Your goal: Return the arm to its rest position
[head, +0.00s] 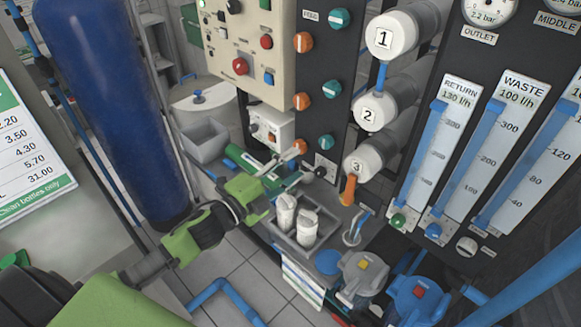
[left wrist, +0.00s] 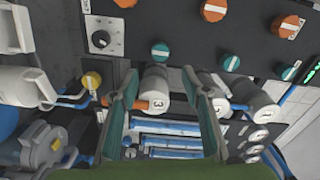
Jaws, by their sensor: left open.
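My left arm comes in from the lower left of the head view, green and dark grey. Its gripper (head: 308,162) points toward the rack, in front of the lower panel and left of the white housing marked 3 (head: 363,166). In the left wrist view the two green and grey fingers (left wrist: 160,76) stand wide apart with nothing held between them. Behind the gap in that view is the housing marked 3 (left wrist: 157,86); whether the fingers are close to it I cannot tell. My right gripper is in neither view.
A grey tray (head: 290,238) with two white cartridges (head: 306,228) stands just below the gripper. An orange-handled valve (head: 348,188) and blue-tubed flow meters (head: 432,150) are to the right. A tall blue tank (head: 115,100) stands left. Tiled floor (head: 235,280) shows below.

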